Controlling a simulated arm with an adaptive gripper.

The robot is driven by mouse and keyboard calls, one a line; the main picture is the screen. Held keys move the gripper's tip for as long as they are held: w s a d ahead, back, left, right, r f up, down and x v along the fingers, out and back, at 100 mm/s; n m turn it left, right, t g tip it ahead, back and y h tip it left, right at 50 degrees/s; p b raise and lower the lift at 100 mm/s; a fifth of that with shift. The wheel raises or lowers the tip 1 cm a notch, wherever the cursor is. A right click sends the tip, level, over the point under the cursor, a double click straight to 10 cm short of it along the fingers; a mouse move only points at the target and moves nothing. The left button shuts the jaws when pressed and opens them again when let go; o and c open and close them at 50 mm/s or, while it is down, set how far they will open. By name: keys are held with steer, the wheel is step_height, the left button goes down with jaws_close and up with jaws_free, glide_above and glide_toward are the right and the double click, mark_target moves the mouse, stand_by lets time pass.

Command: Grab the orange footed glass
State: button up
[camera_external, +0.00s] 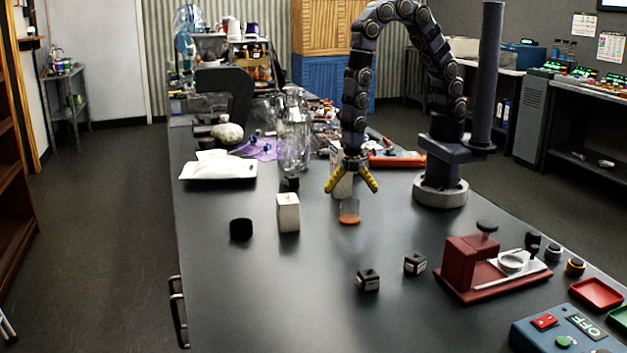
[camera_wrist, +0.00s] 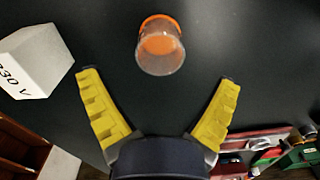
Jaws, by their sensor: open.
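The orange footed glass (camera_external: 349,212) stands on the dark table in the external view, a small clear cup with an orange base. My gripper (camera_external: 351,187) has yellow fingers spread wide and hangs above the glass, pointing down. In the wrist view my gripper (camera_wrist: 157,78) is open, with nothing between its fingers.
A white box marked 230 V (camera_wrist: 37,62) is left of the glass; it also shows in the external view (camera_external: 288,212). A black cylinder (camera_external: 241,229), two dark cubes (camera_external: 368,280) and a red device (camera_external: 466,266) stand around. Table between them is clear.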

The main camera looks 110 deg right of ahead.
mark_target(350, 212)
steer(key=shift+d+f, duration=0.15)
steer(key=shift+f, duration=1.5)
steer(key=shift+d+f, duration=0.15)
steer(key=shift+f, duration=1.5)
steer(key=c, duration=1.2)
